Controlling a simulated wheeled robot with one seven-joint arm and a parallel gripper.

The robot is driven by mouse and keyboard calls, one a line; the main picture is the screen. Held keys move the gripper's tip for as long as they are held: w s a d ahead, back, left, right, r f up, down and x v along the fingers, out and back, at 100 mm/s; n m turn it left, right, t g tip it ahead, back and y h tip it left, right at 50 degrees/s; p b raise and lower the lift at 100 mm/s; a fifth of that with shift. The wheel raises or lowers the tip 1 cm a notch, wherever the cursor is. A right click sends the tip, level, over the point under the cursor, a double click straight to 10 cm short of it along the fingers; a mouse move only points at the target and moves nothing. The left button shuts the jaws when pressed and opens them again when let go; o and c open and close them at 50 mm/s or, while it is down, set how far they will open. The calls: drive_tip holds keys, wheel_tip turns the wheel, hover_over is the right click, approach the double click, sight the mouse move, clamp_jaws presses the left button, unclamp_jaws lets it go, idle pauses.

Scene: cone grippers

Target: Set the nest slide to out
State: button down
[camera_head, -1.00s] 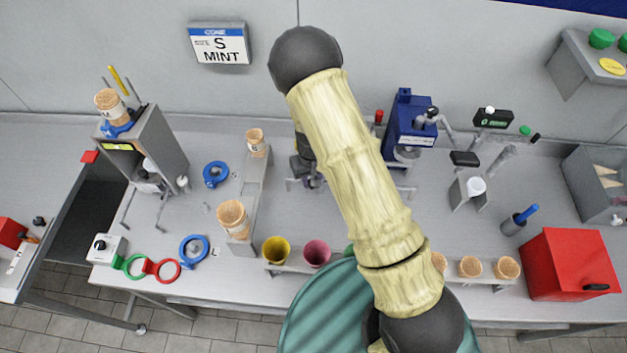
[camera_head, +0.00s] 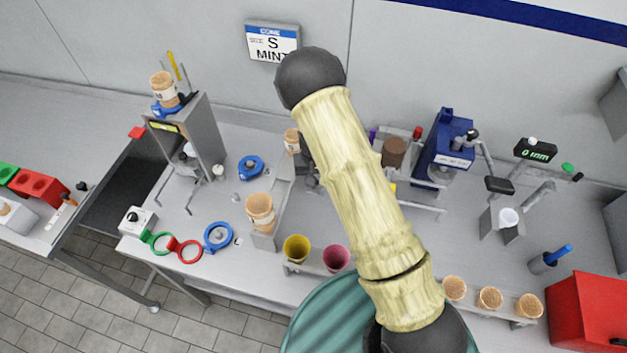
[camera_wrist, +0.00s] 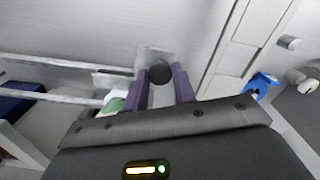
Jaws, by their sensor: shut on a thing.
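In the wrist view, the two purple fingers of my gripper (camera_wrist: 161,88) stand on either side of a round black knob (camera_wrist: 159,71), shut on it. The knob sits on a small grey plate (camera_wrist: 148,56) at the end of pale metal rails. It looks like the handle of the nest slide, but the slide's label is not visible. In the head view my pale arm hides the fingertips and the knob; only a dark part of my wrist shows left of the arm. Whether the slide is in or out cannot be told.
A blue machine (camera_head: 444,150) stands right of my arm with metal rails before it. Left of my arm is a grey stand with cork-coloured cups (camera_head: 261,211). Yellow (camera_head: 296,248) and pink (camera_head: 336,258) cups sit at the front edge. A red box (camera_head: 590,310) is at right.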

drive_tip(key=shift+w+a+r, duration=0.1)
drive_tip(key=shift+a, duration=0.15)
drive_tip(key=c, duration=1.1)
unclamp_jaws()
drive_tip(key=shift+a, duration=0.1)
wheel_tip(320, 180, up, 17)
drive_tip(key=b, duration=0.4)
drive_tip(key=shift+r, duration=0.15)
